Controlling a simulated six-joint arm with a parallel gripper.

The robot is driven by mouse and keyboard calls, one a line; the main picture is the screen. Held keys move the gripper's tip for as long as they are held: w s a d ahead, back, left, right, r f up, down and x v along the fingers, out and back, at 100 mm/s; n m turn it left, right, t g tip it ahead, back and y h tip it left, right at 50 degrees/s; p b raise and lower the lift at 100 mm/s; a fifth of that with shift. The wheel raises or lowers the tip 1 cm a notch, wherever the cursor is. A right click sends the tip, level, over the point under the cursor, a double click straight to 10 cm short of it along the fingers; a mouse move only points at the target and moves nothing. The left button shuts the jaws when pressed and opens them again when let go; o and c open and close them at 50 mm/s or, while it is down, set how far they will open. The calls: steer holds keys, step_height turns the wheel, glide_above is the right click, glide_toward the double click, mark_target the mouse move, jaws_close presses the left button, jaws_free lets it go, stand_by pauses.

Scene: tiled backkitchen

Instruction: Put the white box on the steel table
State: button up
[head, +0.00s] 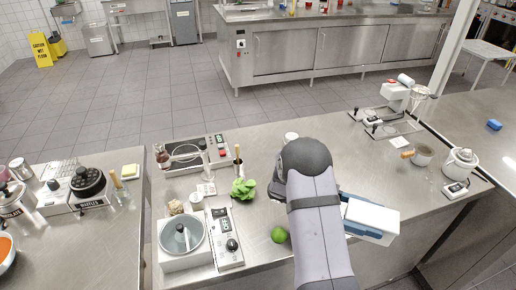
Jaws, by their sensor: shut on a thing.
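The steel table (340,140) is the long metal worktop in the middle, crowded with items. My grey arm reaches over it from the bottom, and its dark rounded joint hides what is beneath and behind it. I cannot tell whether this is the white box. A small white round-topped thing (291,138) shows just behind the arm's dark joint.
Left of my arm are a scale with a grey bowl (181,237), green leaves (243,189) and a lime (280,235). A white mixer (397,93), a pan (423,156) and a white pot (461,163) stand at right. Bare steel shows behind the arm.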

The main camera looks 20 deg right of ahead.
steer(key=w+a+r+n+t+h+b, duration=0.2)
steer(key=w+a+r+n+t+b, duration=0.15)
steer(key=w+t, duration=0.4)
steer(key=w+a+r+n+t+h+b, duration=0.25)
steer(key=w+n+t, duration=0.25)
steer(key=w, duration=0.5)
steer(key=w+a+r+n+t+y+b, duration=0.25)
steer(key=w+a+n+t, duration=0.35)
steer(key=a, duration=0.5)
steer(key=w+a+r+n+t+y+b, duration=0.2)
steer(key=w+a+n+t+y+b, duration=0.15)
steer(key=w+a+t, duration=0.6)
steer(key=s+a+n+y+b, duration=0.25)
steer(key=a+y, duration=0.25)
steer(key=a, duration=0.7)
steer(key=s+a+n+y+b, duration=0.1)
steer(key=s+a+n+y, duration=0.3)
steer(key=a, duration=0.9)
steer(key=s+a+n+y+b, duration=0.2)
steer(key=a+n+y, duration=0.2)
steer(key=a+y, duration=0.55)
steer(key=s+a+f+n+p, duration=0.1)
steer(key=s+a+f, duration=0.2)
steer(key=s+a, duration=0.15)
steer(key=s+a+f+n, duration=0.1)
steer(key=s+a+f, duration=0.15)
steer(key=a, duration=0.25)
steer(key=shift+y, duration=0.3)
steer(key=shift+a+f, duration=0.1)
steer(key=shift+f, duration=4.85)
